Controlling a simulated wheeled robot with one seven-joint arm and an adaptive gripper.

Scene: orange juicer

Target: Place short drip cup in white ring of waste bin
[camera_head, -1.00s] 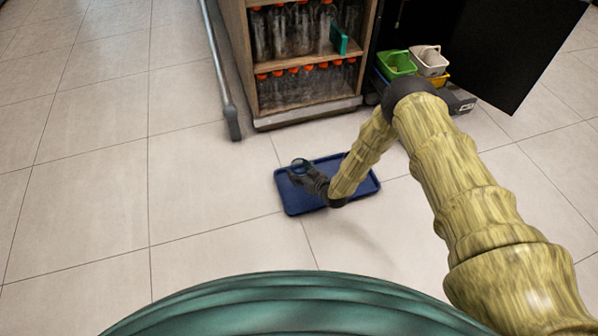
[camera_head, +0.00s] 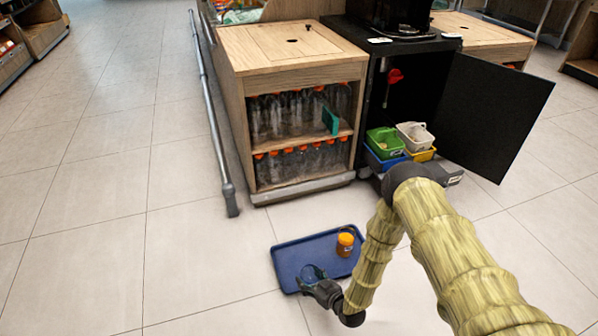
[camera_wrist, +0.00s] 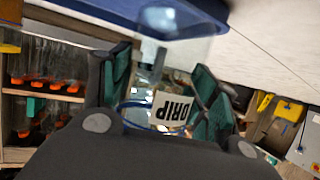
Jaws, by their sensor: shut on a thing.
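My gripper (camera_head: 316,280) is over the front edge of the blue tray (camera_head: 290,252) in the head view. In the wrist view its two dark green finger pads (camera_wrist: 163,95) are shut around a clear, see-through drip cup (camera_wrist: 150,84). The cup bears a white label (camera_wrist: 174,110) reading DRIP. In the head view the cup (camera_head: 311,271) shows only as a faint clear shape at the fingertips. I cannot pick out the waste bin or its white ring for certain.
An orange-capped jar (camera_head: 345,242) stands on the tray. A wooden cabinet (camera_head: 290,48) holds several bottles. The black cabinet's door (camera_head: 497,115) is open; green (camera_head: 383,140) and white (camera_head: 415,134) buckets sit inside. The floor left is clear.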

